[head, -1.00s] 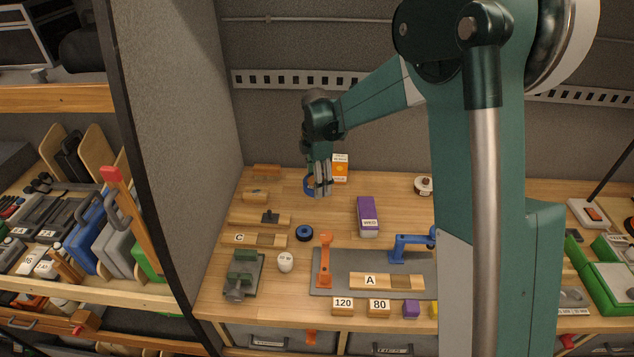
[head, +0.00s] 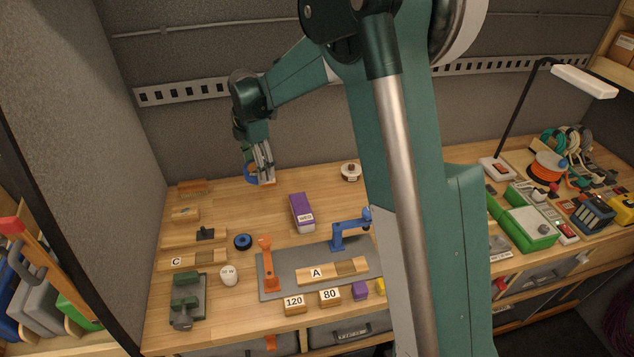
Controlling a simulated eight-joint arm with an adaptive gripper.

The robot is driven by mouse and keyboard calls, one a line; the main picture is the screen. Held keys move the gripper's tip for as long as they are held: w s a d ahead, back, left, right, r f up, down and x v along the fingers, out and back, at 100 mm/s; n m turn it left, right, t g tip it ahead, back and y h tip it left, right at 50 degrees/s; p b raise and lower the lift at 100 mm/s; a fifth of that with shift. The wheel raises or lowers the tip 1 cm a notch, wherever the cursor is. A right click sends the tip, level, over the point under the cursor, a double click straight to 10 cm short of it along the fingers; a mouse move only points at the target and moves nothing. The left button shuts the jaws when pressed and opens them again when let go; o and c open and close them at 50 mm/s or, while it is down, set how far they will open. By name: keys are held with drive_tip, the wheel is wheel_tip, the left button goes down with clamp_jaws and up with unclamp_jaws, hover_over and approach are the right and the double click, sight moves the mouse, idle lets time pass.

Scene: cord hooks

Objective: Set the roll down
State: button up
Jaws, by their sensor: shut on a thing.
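My gripper (head: 263,172) is over the back left part of the workbench, pointing down. It is shut on a blue roll (head: 249,173), which shows as a blue ring at the left of the fingers. The fingers hide part of the roll. I cannot tell from this view whether the roll touches the bench top (head: 285,185).
A purple box (head: 301,212) stands to the front right of my gripper. A small dark blue ring (head: 243,241) and a white cup (head: 229,275) stand nearer the front. A grey mat (head: 300,288) bears orange and blue brackets. Bench around the gripper is mostly clear.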

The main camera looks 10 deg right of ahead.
drive_tip(key=w+d+n, duration=0.1)
drive_tip(key=w+d, duration=0.2)
drive_tip(key=d, duration=0.5)
drive_tip(key=w+d+n+p, duration=0.1)
drive_tip(key=w+d, duration=0.2)
drive_tip(key=d, duration=0.5)
drive_tip(key=w+d+n, duration=0.1)
drive_tip(key=w+d, duration=0.2)
drive_tip(key=d, duration=0.4)
hover_over(318, 181)
drive_tip(key=shift+a+f, duration=0.1)
drive_tip(key=shift+f, duration=2.45)
drive_tip(key=shift+f, duration=0.1)
drive_tip(key=shift+f, duration=3.05)
drive_tip(key=shift+f, duration=1.85)
drive_tip(key=shift+f, duration=0.2)
